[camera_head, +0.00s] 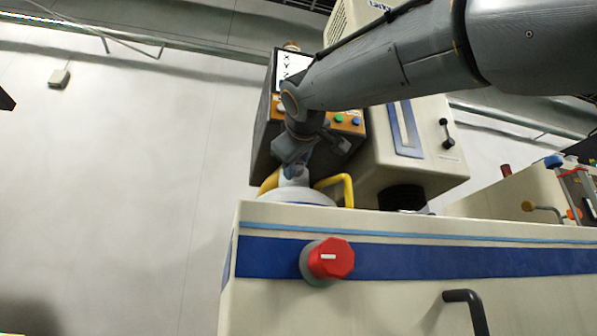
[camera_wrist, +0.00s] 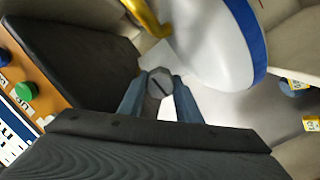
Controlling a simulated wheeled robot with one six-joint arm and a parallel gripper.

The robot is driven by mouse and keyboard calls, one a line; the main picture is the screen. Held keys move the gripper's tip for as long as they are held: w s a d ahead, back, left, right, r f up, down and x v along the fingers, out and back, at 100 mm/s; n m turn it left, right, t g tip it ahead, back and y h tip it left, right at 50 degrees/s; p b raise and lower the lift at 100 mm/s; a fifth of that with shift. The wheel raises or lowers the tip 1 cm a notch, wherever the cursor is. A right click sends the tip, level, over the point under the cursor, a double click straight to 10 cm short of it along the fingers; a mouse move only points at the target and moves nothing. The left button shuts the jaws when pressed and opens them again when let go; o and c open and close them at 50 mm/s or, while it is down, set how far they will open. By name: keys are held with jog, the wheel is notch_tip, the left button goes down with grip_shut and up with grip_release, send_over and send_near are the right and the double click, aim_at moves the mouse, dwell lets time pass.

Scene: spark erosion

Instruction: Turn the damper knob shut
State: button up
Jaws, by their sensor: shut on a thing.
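A small grey faceted knob (camera_wrist: 160,80) with a dark line across its face sits between the two fingers of my gripper (camera_wrist: 160,92) in the wrist view. The fingers are shut on its sides. I take it to be the damper knob; no label shows on it. In the head view my gripper (camera_head: 294,172) points down behind the cabinet's top edge, and the knob is hard to make out there. A white rounded body with a blue band (camera_wrist: 215,45) lies close beyond the knob in the wrist view.
A yellow handle (camera_head: 342,184) stands close beside my gripper. A dark control box with buttons (camera_head: 268,140) is just behind it. A red knob (camera_head: 331,258) is on the front of the cream cabinet (camera_head: 400,305), with a black handle (camera_head: 468,305) to its right.

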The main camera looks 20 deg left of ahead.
jog(key=shift+f, duration=0.1)
dwell(0.4)
jog(key=o, duration=1.1)
jog(key=b+v, duration=0.1)
jog(key=v, duration=0.6)
jog(key=shift+s+d, duration=0.15)
jog(key=shift+s, duration=0.25)
